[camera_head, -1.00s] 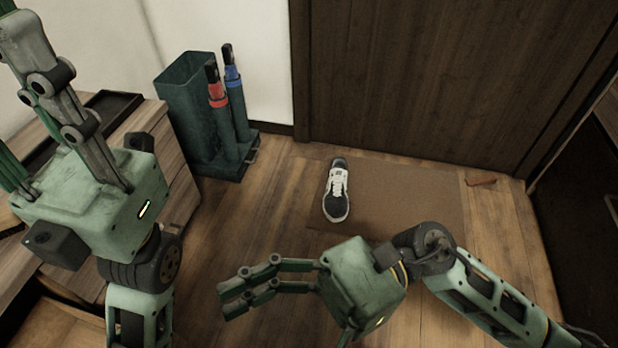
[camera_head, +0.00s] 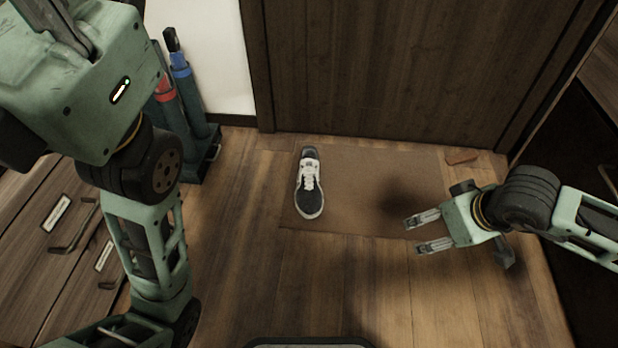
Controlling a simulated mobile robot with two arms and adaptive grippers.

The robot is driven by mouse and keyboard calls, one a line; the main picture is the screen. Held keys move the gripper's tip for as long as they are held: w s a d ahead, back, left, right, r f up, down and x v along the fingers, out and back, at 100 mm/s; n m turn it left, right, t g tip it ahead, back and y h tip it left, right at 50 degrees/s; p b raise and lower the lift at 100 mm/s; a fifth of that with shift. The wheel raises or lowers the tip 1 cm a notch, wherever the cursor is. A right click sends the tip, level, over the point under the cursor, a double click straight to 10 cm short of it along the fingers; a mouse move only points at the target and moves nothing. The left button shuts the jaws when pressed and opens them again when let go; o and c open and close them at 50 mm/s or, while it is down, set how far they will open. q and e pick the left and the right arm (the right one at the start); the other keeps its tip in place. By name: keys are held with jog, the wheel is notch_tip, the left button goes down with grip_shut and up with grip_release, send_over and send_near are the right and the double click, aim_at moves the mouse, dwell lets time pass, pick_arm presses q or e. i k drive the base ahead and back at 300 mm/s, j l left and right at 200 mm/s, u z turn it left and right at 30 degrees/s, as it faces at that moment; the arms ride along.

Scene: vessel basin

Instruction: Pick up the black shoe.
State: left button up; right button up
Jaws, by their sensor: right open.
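The black shoe (camera_head: 310,185) has a white tongue, laces and sole edge. It lies upright on the left part of the brown doormat (camera_head: 370,190), with its toe toward me. My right gripper (camera_head: 418,232) is to the right of the shoe and nearer to me, above the mat's right front part. Its two fingers point left, are apart and hold nothing. My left gripper (camera_head: 58,22) is at the upper left, raised near the camera. Its fingers run out of the picture at the top, so their tips are hidden.
A dark door (camera_head: 390,70) stands behind the mat. A green umbrella stand (camera_head: 200,145) with red and blue umbrellas is at the left, partly behind my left arm. A wooden drawer cabinet (camera_head: 50,230) is at left. A small brown object (camera_head: 461,157) lies at the mat's far right corner.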

aim_at(308, 199)
jog(key=l+u, duration=0.25)
jog(key=u, duration=0.25)
jog(key=l+u, duration=0.25)
jog(key=u, duration=0.2)
jog(key=l+u, duration=0.3)
jog(key=u, duration=0.2)
